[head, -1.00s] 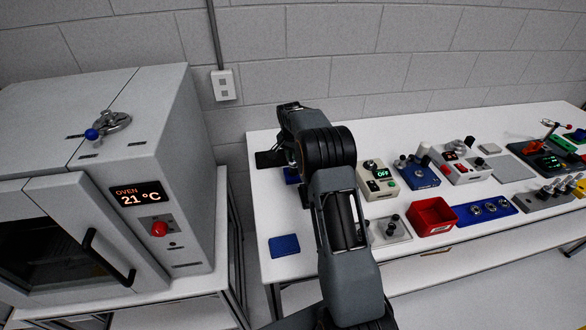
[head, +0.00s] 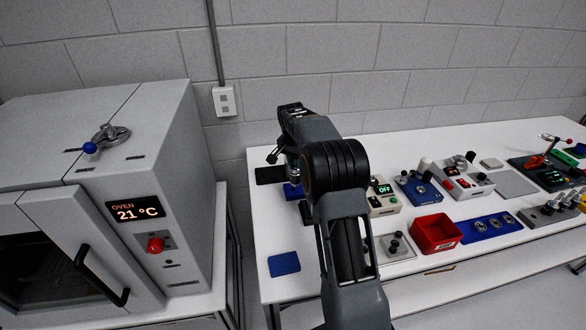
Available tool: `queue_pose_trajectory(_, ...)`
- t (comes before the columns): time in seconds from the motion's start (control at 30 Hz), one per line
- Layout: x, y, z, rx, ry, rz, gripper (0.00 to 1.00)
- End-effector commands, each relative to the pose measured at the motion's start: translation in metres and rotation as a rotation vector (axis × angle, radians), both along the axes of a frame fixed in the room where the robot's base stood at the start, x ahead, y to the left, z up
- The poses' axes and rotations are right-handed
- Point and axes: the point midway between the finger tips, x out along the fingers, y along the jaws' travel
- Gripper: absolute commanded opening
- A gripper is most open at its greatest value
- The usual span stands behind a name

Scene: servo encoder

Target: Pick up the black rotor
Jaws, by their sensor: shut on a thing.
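My arm reaches over the left part of the white table. My gripper (head: 282,157) shows only partly at its far end, beside the dark wrist links. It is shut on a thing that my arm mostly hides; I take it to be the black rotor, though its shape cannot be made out. A blue block-like holder (head: 293,191) stands just below the gripper, with a greyish upright part above it. I cannot tell whether the held thing touches it.
A flat black plate (head: 269,176) lies left of the gripper, and a blue pad (head: 284,264) near the front left edge. A red bin (head: 435,233), a blue tray (head: 489,228) and several control boxes fill the right. An oven (head: 150,215) stands left, across a gap.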

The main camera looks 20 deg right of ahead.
Motion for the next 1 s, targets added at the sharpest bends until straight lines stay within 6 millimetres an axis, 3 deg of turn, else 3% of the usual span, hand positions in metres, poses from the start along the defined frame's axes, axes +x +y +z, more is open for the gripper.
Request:
queue_pose_trajectory(0.17,-0.030,0.006,0.034,-0.002,-0.008,0.000,0.00)
queue_pose_trajectory(0.4,-0.074,0.016,0.052,-0.002,-0.006,0.001,0.00)
queue_pose_trajectory(0.6,-0.098,0.021,0.064,-0.001,-0.005,0.000,0.00)
queue_pose_trajectory(0.83,-0.108,0.022,0.072,0.000,0.001,-0.002,0.00)
queue_pose_trajectory(1.0,-0.089,0.017,0.065,0.000,0.002,-0.003,0.00)
